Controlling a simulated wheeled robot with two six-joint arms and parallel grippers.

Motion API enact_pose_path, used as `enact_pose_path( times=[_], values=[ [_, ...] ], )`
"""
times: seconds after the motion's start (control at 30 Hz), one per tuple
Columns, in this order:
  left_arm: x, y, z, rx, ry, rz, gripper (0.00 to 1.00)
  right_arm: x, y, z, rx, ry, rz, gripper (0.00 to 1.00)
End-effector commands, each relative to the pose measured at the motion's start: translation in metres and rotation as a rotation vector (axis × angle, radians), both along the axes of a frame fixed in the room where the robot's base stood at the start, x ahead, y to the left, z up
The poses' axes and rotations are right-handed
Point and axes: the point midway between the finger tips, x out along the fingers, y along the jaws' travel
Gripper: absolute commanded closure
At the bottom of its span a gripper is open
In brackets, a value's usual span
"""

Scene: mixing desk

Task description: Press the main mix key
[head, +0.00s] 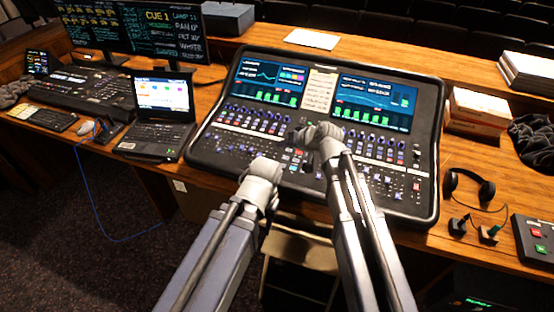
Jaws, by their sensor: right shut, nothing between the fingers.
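The mixing desk (436,150) is a black console with two lit screens, rows of knobs and keys, and a pale strip between the screens. Key labels are too small to read, so I cannot tell which is the main mix key. My right gripper (294,136) is shut and empty, over the middle of the console below the pale strip. I cannot tell whether it touches a key. My right wrist hides some controls. My left arm ends at the console's front edge, left of the right arm; its fingers are not clearly visible.
A laptop (162,96) and a smaller console (85,90) stand left. Headphones (469,186), a box with red and green buttons (536,240) and white boxes (478,107) are right. A paper sheet (312,38) lies behind the desk. A chair (290,245) stands below the front edge.

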Motion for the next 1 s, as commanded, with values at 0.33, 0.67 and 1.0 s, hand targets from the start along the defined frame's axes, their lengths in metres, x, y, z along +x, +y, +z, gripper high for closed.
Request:
enact_pose_path(
  times=[0.33,0.67,1.0],
  values=[
    [0.000,0.000,-0.001,0.000,0.000,0.000,0.50,0.000,0.000,-0.001,0.000,0.000,0.000,1.00],
    [0.000,0.000,-0.022,0.000,0.000,0.000,0.50,0.002,-0.001,-0.022,0.000,0.000,0.000,1.00],
    [0.000,0.000,-0.068,0.000,0.000,0.000,0.50,0.006,-0.002,-0.068,0.000,0.000,0.000,1.00]
  ],
)
